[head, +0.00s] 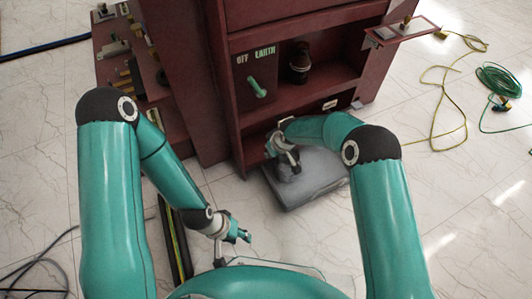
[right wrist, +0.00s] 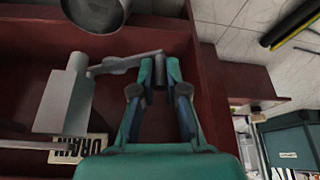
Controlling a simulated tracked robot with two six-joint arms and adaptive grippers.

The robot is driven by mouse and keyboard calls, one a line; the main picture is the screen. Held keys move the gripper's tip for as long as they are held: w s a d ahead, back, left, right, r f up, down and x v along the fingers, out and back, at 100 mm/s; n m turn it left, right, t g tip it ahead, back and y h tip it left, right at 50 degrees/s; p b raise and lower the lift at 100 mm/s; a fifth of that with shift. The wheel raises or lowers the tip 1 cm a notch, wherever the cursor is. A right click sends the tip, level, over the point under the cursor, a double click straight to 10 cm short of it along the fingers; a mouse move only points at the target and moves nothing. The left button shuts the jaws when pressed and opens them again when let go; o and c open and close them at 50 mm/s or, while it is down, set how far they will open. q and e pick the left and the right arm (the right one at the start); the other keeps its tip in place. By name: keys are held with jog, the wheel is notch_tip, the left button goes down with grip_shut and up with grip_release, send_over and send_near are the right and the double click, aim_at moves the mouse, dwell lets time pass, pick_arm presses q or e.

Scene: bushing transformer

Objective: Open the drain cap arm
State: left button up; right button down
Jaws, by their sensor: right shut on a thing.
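In the right wrist view, a grey valve body (right wrist: 68,95) stands beside a "DRAIN" label (right wrist: 80,147), upside down in the picture. A thin grey drain cap arm (right wrist: 125,62) reaches from the valve toward the right. My right gripper (right wrist: 160,75) is shut on the outer end of this arm. In the head view my right gripper (head: 283,152) is low at the front of the red cabinet (head: 190,90), and the drain parts are hard to make out there. My left gripper (head: 240,237) hangs away from the cabinet; its finger opening is too small to judge.
A grey slab-like box (head: 312,180) lies on the floor below my right gripper. The cabinet holds a green handle (head: 257,87) under "OFF EARTH" and a dark bushing (head: 299,62). Green cable (head: 498,80) lies at the right. A dark bar lies near my left arm.

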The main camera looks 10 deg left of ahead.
jog(key=shift+a, duration=0.15)
jog(key=c, duration=1.2)
grip_release()
jog(key=v, duration=1.2)
